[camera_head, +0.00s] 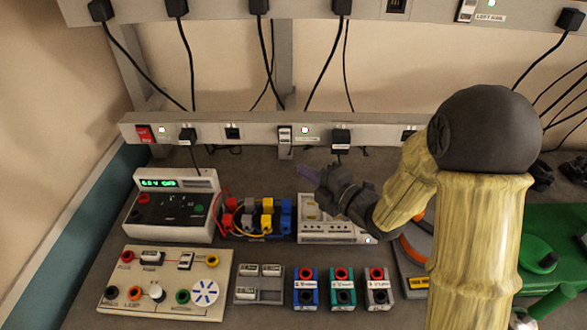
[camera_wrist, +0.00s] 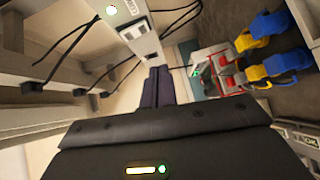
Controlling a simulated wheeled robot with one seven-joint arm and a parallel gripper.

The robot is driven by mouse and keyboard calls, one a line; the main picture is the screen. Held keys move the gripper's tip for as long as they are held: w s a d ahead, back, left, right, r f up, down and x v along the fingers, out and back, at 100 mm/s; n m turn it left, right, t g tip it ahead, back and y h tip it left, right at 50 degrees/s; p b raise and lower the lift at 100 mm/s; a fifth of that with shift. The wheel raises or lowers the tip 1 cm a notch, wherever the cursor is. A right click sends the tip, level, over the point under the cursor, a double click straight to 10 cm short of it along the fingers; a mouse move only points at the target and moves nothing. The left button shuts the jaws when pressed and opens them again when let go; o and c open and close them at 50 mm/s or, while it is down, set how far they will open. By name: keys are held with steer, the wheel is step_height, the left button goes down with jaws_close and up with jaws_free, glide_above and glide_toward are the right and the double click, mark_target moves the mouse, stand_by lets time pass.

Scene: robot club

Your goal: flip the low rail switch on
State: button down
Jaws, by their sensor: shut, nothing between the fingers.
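The low rail (camera_head: 220,130) runs along the wall behind the bench. The rocker's position is too small to tell. In the wrist view the rail shows turned on its side, with a lit lamp (camera_wrist: 110,10) and a small switch (camera_wrist: 134,32) near a partly readable label. My gripper (camera_head: 308,175) is shut and empty, in front of and below the rail switch, apart from it. Its dark fingers (camera_wrist: 157,86) point toward the rail in the wrist view.
A red switch (camera_head: 144,134) sits at the rail's left end. A black plug (camera_head: 341,140) stands right of the middle switch. Cables hang from the upper rail (camera_head: 220,8), which has its own switch (camera_head: 466,10). A power supply (camera_head: 173,205) and coloured connectors (camera_head: 258,217) crowd the bench.

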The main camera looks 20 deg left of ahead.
steer(key=v, duration=0.3)
steer(key=b+v, duration=0.1)
steer(key=shift+d+f, duration=0.25)
steer(key=shift+f, duration=0.1)
steer(key=shift+d, duration=0.1)
steer(key=w+d+f+m+t+h+p, duration=0.1)
steer(key=d+f+m+h, duration=0.1)
steer(key=d+m+h, duration=0.5)
steer(key=w+d+f+m+h, duration=0.1)
steer(key=d+f+m+h, duration=0.25)
steer(key=d+m, duration=0.45)
steer(key=s+d+m+g+h, duration=0.2)
steer(key=s+d+m+g, duration=0.1)
steer(key=s+m, duration=0.4)
steer(key=s+d+m+g+h, duration=0.2)
steer(key=s+d+m+g, duration=0.2)
steer(key=s+m, duration=0.3)
steer(key=shift+s+d+f+p, duration=0.35)
steer(key=shift+s+d, duration=0.05)
steer(key=shift+d, duration=0.2)
